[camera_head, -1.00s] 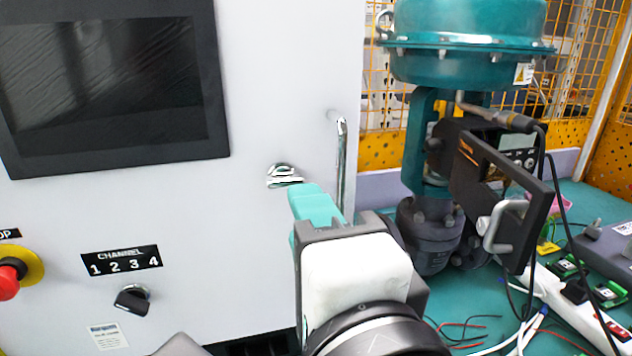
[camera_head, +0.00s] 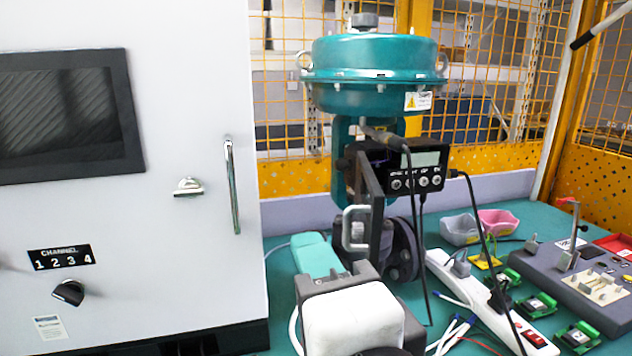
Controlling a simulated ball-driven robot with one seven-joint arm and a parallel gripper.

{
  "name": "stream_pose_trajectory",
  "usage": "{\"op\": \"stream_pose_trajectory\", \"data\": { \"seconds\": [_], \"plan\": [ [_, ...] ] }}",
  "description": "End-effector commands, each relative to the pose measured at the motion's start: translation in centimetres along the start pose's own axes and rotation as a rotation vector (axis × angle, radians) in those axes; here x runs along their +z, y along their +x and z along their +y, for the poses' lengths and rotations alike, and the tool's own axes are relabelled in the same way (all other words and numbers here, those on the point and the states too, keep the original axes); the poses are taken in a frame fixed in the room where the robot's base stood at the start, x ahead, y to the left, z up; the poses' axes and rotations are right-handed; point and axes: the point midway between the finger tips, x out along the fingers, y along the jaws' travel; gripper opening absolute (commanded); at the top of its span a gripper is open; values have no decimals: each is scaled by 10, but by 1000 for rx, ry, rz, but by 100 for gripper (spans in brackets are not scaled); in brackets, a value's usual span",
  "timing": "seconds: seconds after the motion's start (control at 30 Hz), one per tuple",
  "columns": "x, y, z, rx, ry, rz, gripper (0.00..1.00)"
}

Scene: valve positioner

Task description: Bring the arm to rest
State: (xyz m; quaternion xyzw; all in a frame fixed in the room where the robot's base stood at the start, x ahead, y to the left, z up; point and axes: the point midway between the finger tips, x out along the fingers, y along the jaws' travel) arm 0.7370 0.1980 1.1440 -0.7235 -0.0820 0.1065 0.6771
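Nothing held shows. It appears in front of the valve's lower body, to the right of the white cabinet. The teal valve actuator (camera_head: 375,75) stands behind it, with the positioner (camera_head: 415,172) on its right side. The positioner's black cover (camera_head: 368,190) stands swung out, with a light grey handle (camera_head: 356,228).
The white cabinet (camera_head: 205,90) at left has a door handle (camera_head: 231,185), a latch (camera_head: 188,187) and a channel knob (camera_head: 68,292). A power strip (camera_head: 480,295), cables, green circuit boards (camera_head: 535,305) and a grey device (camera_head: 590,285) crowd the table (camera_head: 450,215) at right.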

Motion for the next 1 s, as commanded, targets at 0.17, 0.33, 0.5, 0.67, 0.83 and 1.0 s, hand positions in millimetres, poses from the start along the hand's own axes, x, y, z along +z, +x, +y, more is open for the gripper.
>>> {"op": "stream_pose_trajectory", "data": {
  "seconds": [0.17,0.33,0.5,0.67,0.83,1.0],
  "plan": [
    [-12,8,20,66,-109,14,35],
    [-30,16,49,159,-248,22,35],
    [-59,20,93,299,-432,16,35],
    [-102,10,157,511,-651,-30,35],
    [-154,-32,244,791,-875,-174,35],
    [-189,-101,320,1027,-1000,-400,35]
  ]
}}
